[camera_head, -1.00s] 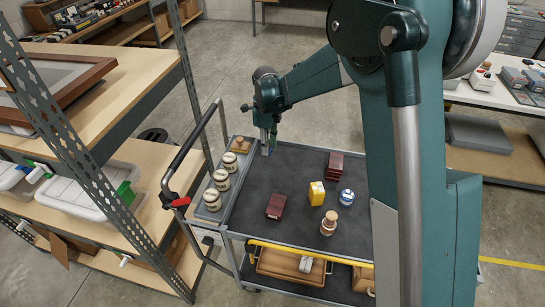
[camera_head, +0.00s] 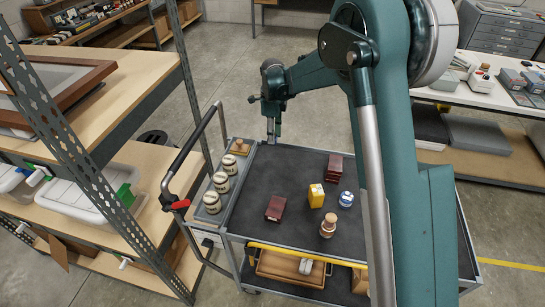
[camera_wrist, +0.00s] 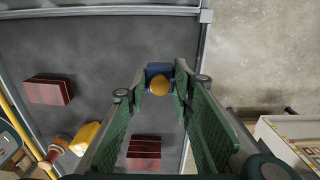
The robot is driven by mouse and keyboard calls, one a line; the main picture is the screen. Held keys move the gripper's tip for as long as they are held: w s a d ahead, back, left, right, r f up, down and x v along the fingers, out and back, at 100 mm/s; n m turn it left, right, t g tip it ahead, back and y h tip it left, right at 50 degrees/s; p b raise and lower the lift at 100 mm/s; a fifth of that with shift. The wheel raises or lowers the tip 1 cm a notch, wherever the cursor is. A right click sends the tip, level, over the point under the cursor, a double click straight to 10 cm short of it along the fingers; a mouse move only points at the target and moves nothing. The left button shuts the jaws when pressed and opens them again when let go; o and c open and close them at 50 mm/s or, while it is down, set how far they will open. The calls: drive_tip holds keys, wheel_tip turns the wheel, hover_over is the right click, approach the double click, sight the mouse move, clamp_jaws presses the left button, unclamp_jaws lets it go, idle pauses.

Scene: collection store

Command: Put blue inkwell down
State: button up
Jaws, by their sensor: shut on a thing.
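The blue inkwell (camera_wrist: 160,69), with a round brass-coloured top, is between my gripper's fingertips in the wrist view (camera_wrist: 161,92). The fingers are shut on it. In the head view my gripper (camera_head: 272,138) points down over the back left of the cart's dark top (camera_head: 290,168), near the grey side tray (camera_head: 208,213). The inkwell cannot be made out clearly there. Whether its base touches the cart top cannot be told.
The cart top carries dark red boxes (camera_head: 275,208) (camera_head: 335,166), a yellow box (camera_head: 316,195), a blue-and-white jar (camera_head: 346,199) and a wooden-topped jar (camera_head: 328,225). Several cream jars (camera_head: 220,182) stand in the side tray. The cart top's back middle is bare.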

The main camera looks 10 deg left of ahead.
drive_tip(key=shift+f, duration=3.05)
drive_tip(key=shift+f+b, duration=0.3)
drive_tip(key=shift+f, duration=1.55)
drive_tip(key=shift+f, duration=0.15)
drive_tip(key=o, duration=0.9)
drive_tip(key=shift+c, duration=0.2)
drive_tip(key=shift+o, duration=0.3)
drive_tip(key=shift+r, duration=0.2)
wheel_tip(320, 180, up, 12)
drive_tip(key=shift+p, duration=0.35)
